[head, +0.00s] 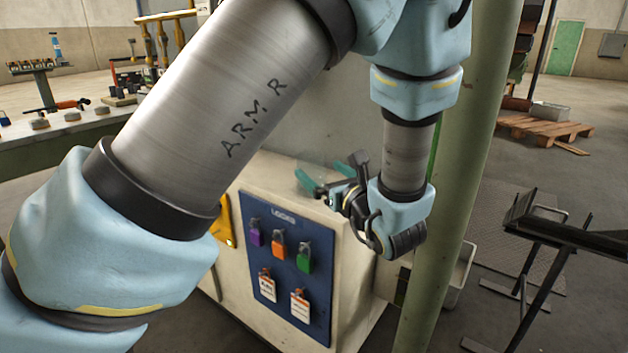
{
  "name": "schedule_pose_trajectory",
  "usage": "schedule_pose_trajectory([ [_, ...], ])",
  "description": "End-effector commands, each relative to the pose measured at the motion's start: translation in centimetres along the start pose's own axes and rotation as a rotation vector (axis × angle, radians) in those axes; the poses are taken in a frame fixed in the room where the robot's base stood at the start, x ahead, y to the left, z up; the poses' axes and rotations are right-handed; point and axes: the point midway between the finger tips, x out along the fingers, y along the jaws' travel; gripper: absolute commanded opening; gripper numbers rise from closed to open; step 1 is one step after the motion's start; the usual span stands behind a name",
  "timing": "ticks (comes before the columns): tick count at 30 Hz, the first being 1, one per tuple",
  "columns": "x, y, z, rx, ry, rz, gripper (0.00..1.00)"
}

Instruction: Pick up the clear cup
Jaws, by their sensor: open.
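The clear cup (313,169) is only a faint see-through shape on top of the cream cabinet, by my gripper's fingertips. Its outline is too weak to tell whether it is upright. The cup appears to be at or near the left finger. I cannot tell whether it is between the fingers or beyond them, or whether they touch. My wrist hides part of the cabinet top on the right.
The cream cabinet (262,182) carries a blue lock board (283,268) with padlocks and tags on its front. A green post (455,150) stands close to the right of my wrist. A bench (70,135) with tools is at left. A dark metal stand (565,235) is at right.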

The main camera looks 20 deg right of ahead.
Motion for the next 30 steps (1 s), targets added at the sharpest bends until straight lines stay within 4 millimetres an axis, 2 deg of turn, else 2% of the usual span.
schedule_pose_trajectory([
  [2, -0.5, -0.9, -0.2, 0.01, -0.015, -0.031, 1.0],
  [5, 0.0, -1.3, -0.1, 0.014, -0.023, -0.043, 1.0],
  [12, 3.6, -1.4, 0.0, 0.014, -0.023, -0.04, 1.0],
  [20, 5.7, -1.4, -0.1, 0.014, -0.022, -0.041, 1.0],
  [27, 9.1, -1.2, -0.3, 0.013, -0.022, -0.04, 1.0],
  [30, 9.9, -1.3, -0.2, 0.012, -0.022, -0.042, 1.0],
])
